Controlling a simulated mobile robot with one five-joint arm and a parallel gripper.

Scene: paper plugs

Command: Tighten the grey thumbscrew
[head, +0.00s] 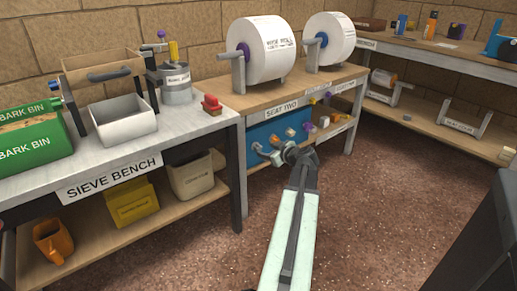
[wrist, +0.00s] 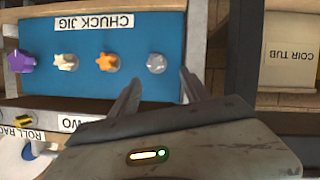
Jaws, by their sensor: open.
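The grey thumbscrew (wrist: 156,63) is a small round lobed knob on the blue chuck jig panel (wrist: 130,88), at the right end of its row in the wrist view. That view shows the jig label upside down. My gripper (wrist: 161,73) is open, with one finger on each side of the thumbscrew in the picture. The fingers look empty. Whether they reach around it or stop short of it, I cannot tell. In the head view my gripper (head: 282,154) is close to the front of the blue jig (head: 262,131), partly covering its knobs.
An orange star knob (wrist: 107,62), a cream star knob (wrist: 66,62) and a purple knob (wrist: 22,62) share the panel. A coir tub (wrist: 288,65) stands beside it. The sieve bench (head: 175,135) is at left in the head view; open floor (head: 390,200) lies right.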

